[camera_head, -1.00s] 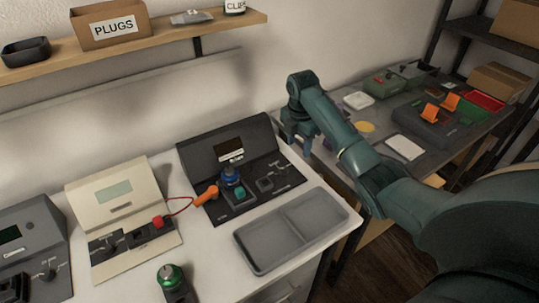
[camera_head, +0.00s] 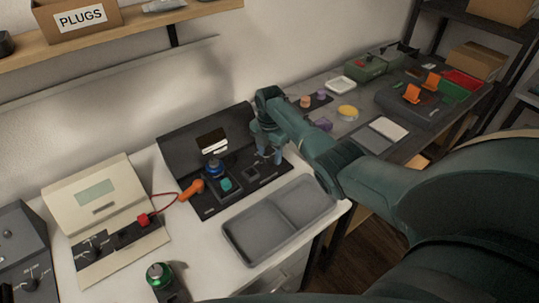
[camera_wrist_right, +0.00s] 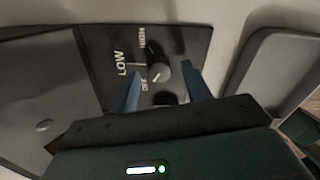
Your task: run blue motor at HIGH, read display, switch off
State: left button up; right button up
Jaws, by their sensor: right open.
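The black tester (camera_head: 180,146) stands on the white bench, with the blue motor (camera_head: 213,167) upright on it beside a teal block (camera_head: 226,184). Its display (camera_head: 212,142) has a bright white patch; no reading is legible. An orange plug (camera_head: 191,190) lies at the tester's left edge, on a red cable. My right gripper (camera_head: 269,155) is over the right part of the tester. In the right wrist view, its open fingers (camera_wrist_right: 164,88) are on either side of the switch knob (camera_wrist_right: 160,72), marked LOW, HIGH and OFF. Contact and the exact setting are unclear.
A grey two-part tray (camera_head: 285,218) lies close in front of the tester. A cream tester (camera_head: 92,187) with a red plug (camera_head: 143,220) stands to the left. The second table holds several items.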

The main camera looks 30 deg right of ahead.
jog(key=shift+f, duration=0.35)
jog(key=shift+c, duration=0.2)
jog(key=c, duration=0.9)
